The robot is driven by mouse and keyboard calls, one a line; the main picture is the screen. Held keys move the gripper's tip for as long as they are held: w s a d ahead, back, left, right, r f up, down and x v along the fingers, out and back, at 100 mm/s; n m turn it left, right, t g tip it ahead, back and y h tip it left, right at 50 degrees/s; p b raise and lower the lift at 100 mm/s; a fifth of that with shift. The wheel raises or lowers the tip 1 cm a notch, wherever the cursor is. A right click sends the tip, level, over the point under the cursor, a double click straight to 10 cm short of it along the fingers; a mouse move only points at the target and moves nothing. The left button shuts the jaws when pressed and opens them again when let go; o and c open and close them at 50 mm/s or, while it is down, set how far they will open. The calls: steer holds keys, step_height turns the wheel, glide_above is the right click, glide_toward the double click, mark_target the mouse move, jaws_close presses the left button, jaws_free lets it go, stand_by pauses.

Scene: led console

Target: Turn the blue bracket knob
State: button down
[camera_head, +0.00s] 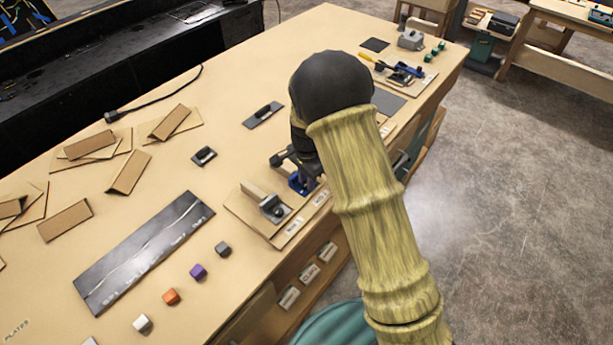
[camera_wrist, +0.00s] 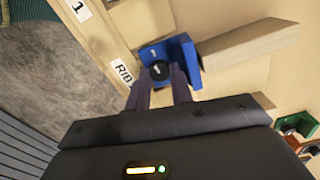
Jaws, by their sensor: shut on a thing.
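The blue bracket (camera_wrist: 184,48) stands on a tan board beside a label and backs onto a long tan block. Its round black knob (camera_wrist: 160,70) has a pale mark on top. My gripper (camera_wrist: 161,82) is shut on the black knob, with one finger on each side in the wrist view. In the head view a small part of the blue bracket (camera_head: 297,184) shows below my gripper (camera_head: 292,165). My arm hides the rest of it and the knob there.
A grey bracket (camera_head: 274,208) stands close by to the left on the same board. A dark plate (camera_head: 145,250) and several small cubes lie further left. The table's front edge is close.

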mark_target(306, 184)
steer(key=shift+w+a+r+m, duration=0.15)
steer(key=shift+r+m, duration=0.05)
steer(key=shift+m, duration=0.3)
steer(key=c, duration=1.5)
jaws_free()
steer(key=shift+c, duration=0.2)
steer(key=shift+o, duration=0.2)
steer(key=shift+f, duration=0.1)
step_height(306, 184, up, 18)
steer(key=b, duration=0.2)
steer(key=shift+f, duration=0.25)
